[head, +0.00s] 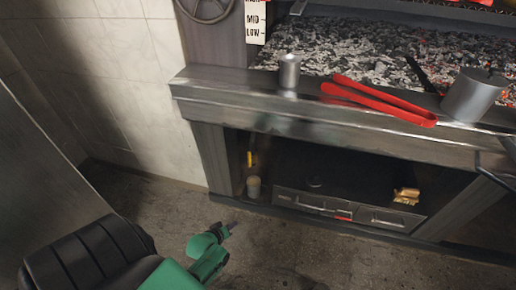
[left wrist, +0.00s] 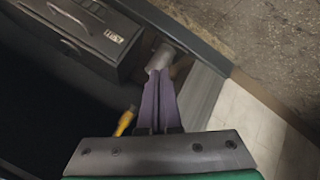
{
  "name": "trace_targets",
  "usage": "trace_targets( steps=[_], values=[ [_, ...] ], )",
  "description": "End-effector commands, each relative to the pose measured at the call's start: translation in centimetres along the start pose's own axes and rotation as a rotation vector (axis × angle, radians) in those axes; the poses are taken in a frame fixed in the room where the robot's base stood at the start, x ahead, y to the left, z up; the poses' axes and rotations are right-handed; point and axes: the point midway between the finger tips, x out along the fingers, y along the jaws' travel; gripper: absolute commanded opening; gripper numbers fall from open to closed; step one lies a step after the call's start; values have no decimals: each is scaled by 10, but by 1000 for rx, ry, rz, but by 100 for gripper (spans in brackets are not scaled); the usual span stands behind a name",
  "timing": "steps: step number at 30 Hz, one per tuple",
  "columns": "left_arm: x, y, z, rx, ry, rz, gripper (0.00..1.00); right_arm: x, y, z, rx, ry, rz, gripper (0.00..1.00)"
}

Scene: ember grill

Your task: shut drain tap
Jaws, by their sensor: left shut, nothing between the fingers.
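A small yellow lever (head: 250,158), which looks like the drain tap's handle, stands upright inside the open bay under the grill, at its left side. It also shows in the left wrist view (left wrist: 125,122), left of my fingers. A grey cup (head: 253,187) stands on the bay floor below it; in the left wrist view the cup (left wrist: 160,58) appears just past my fingertips, and I cannot tell if they touch. My left gripper (head: 231,227) is shut and empty, low in front of the bay. The tap body is too dark to make out. My right gripper is not in view.
Above, a metal ledge (head: 240,105) holds red tongs (head: 380,98), a small metal cylinder (head: 289,71) and a larger one (head: 473,95). The tiled wall (head: 120,90) is left; the floor in front is clear.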

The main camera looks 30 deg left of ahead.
Motion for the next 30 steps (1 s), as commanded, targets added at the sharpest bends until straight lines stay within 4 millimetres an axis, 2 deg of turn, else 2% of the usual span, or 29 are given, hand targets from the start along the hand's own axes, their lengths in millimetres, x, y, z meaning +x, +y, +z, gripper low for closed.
trace_targets(
  steps=[1, 3, 6, 10, 12, 15, 21, 26, 30],
  values=[
    [37, -10, -12, -131, 96, 70, 0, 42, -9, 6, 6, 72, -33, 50],
    [47, 1, -56, -332, 219, 191, 0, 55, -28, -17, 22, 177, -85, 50],
    [39, 17, -111, -567, 343, 379, 0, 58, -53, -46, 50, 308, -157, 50],
    [13, 34, -156, -749, 417, 569, 0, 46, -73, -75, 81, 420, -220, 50],
    [2, 40, -168, -793, 429, 622, 0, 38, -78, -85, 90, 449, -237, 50],
    [-6, 45, -176, -813, 433, 644, 0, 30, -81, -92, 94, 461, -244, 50],
    [-7, 47, -176, -810, 431, 640, 0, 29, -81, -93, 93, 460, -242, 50],
    [2, 50, -181, -809, 432, 642, 0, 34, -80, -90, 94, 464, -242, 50],
    [22, 58, -195, -809, 432, 643, 0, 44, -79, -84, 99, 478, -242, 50]
  ],
)
